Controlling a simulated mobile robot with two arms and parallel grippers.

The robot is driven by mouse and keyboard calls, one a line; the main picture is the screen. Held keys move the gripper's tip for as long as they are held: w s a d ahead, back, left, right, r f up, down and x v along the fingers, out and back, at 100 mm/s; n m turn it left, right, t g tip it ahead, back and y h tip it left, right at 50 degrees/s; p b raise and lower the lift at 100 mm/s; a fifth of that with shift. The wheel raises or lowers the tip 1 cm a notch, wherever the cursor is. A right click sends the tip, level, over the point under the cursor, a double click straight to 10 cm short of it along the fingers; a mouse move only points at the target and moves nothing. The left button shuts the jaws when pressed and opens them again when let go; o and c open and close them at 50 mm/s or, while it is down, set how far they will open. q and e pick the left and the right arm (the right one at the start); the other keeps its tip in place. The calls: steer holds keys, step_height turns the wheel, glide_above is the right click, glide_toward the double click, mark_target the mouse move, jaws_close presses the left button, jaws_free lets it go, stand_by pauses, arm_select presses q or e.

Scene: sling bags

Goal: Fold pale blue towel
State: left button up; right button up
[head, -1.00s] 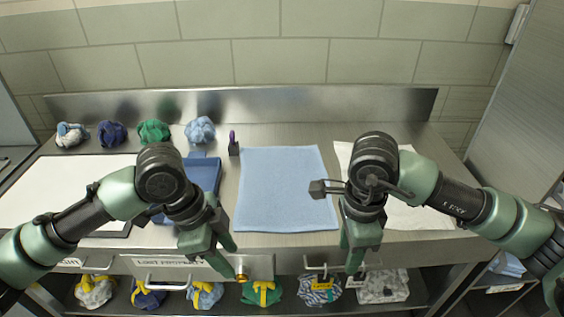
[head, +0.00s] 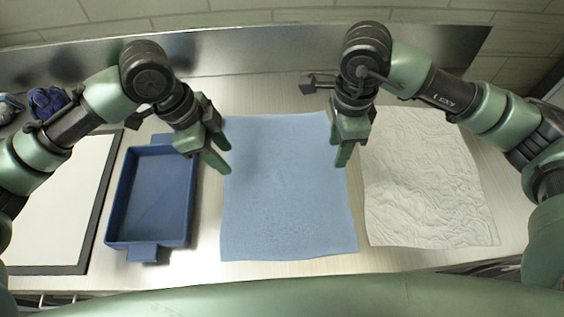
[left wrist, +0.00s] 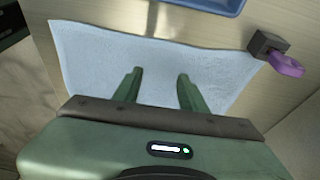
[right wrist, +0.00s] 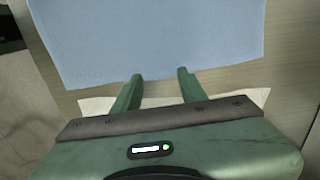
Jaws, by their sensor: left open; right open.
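The pale blue towel (head: 285,190) lies flat and spread out on the counter, roughly rectangular. My left gripper (head: 224,158) is open and empty at the towel's left edge, toward the back; the left wrist view shows the towel (left wrist: 155,60), looking paler, under its fingers (left wrist: 158,78). My right gripper (head: 345,158) is open and empty at the towel's right edge; the right wrist view shows its fingertips (right wrist: 160,76) by the edge of the towel (right wrist: 150,40). The gap between fingertips and cloth is hard to judge.
A blue tray (head: 118,205) stands left of the towel, with a white board (head: 60,205) beyond. A wrinkled white cloth (head: 425,185) lies close on the right. A purple-handled item (left wrist: 286,65) sits in a dark block (left wrist: 266,43). Rolled bundles (head: 48,100) are at back left.

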mark_target(234, 179)
arm_select(q)
steer(key=f, duration=0.6)
steer(key=shift+s+f, duration=0.2)
steer(key=shift+f, duration=0.05)
arm_select(e)
steer(key=f, duration=0.6)
steer(key=shift+s+f, duration=0.2)
steer(key=shift+f, duration=0.05)
arm_select(q)
steer(key=shift+f, duration=0.2)
arm_select(e)
steer(key=shift+f, duration=0.2)
arm_select(q)
jaws_close()
arm_select(e)
jaws_close()
arm_select(q)
steer(key=shift+r, duration=0.1)
arm_select(e)
steer(key=shift+r, duration=0.1)
